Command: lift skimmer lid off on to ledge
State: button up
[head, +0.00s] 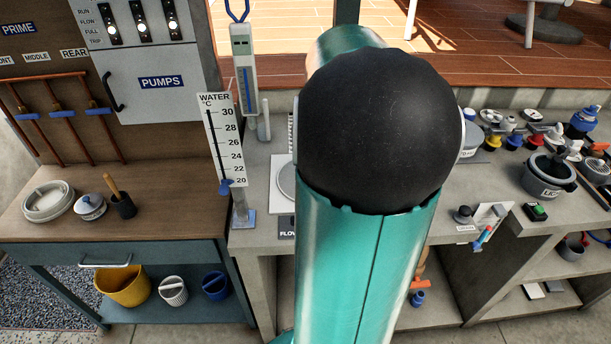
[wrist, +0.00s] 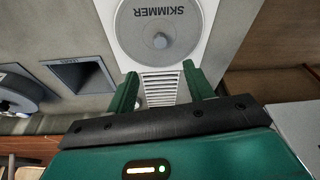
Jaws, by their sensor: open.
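The skimmer lid (wrist: 178,22) is a round grey disc marked SKIMMER with a small knob (wrist: 160,40) in its middle. In the wrist view it lies at the top centre on a white plate (wrist: 222,50). My gripper (wrist: 163,82) is open, its two green fingers apart and pointing toward the lid. The fingertips appear short of the knob, with nothing between them but the view of a slotted white grille (wrist: 160,88). In the head view my arm hides the gripper and most of the lid; only a sliver of a pale round edge (head: 286,180) shows beside it.
A water temperature gauge (head: 222,140) stands left of my arm. A bench (head: 70,225) at left holds stacked rings and a brush pot. Valves, pots and a black-lidded pot (head: 548,175) crowd the right counter. A dark square recess (wrist: 80,75) lies left of the skimmer.

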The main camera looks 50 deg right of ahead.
jog(key=x, duration=0.7)
jog(key=shift+w+d+f, duration=0.1)
jog(key=shift+f, duration=0.25)
jog(key=shift+d+f, duration=0.1)
jog(key=shift+f, duration=0.45)
jog(key=x, duration=0.5)
jog(key=shift+w, duration=0.15)
grip_shut()
